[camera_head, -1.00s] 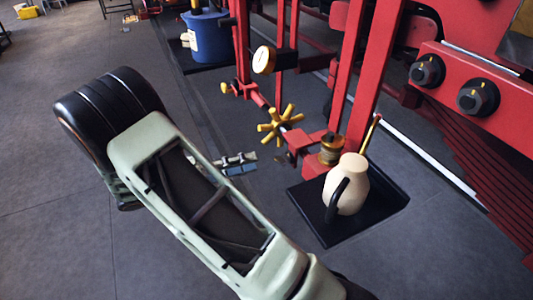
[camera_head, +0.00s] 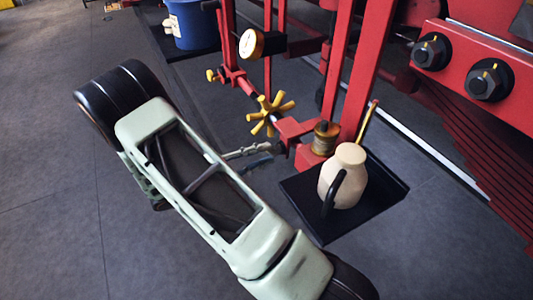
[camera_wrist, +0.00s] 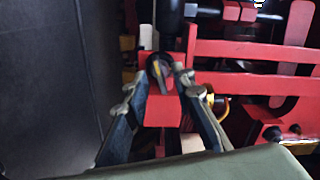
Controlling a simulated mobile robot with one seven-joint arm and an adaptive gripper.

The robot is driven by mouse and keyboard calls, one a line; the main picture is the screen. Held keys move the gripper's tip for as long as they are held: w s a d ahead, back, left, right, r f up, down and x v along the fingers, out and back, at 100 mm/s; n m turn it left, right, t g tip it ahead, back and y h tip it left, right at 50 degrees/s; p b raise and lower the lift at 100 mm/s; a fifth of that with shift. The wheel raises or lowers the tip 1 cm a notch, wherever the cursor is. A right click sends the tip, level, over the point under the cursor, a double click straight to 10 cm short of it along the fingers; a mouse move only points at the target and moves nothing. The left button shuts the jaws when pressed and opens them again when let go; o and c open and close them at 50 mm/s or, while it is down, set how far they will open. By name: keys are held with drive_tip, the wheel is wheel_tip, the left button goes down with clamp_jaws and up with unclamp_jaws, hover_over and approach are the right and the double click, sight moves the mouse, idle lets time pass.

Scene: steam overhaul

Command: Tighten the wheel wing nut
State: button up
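I cannot tell for sure which part is the wheel wing nut. In the head view, a yellow star-shaped handwheel (camera_head: 270,113) sits on the red frame, and a smaller yellow knob (camera_head: 211,75) sits further back on it. My gripper (camera_head: 258,155) is low and left of the red frame, below the handwheel, partly hidden by my pale green arm. In the wrist view, my gripper (camera_wrist: 157,82) has its two blue-grey fingers apart. A dark round part with a yellow mark (camera_wrist: 159,68) on a red block shows between the fingertips; contact is not visible.
A cream jug (camera_head: 343,178) stands on a black tray (camera_head: 306,213) at the right of my gripper. The grey floor at left is clear.

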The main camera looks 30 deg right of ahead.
drive_tip(key=shift+d, duration=0.75)
clamp_jaws()
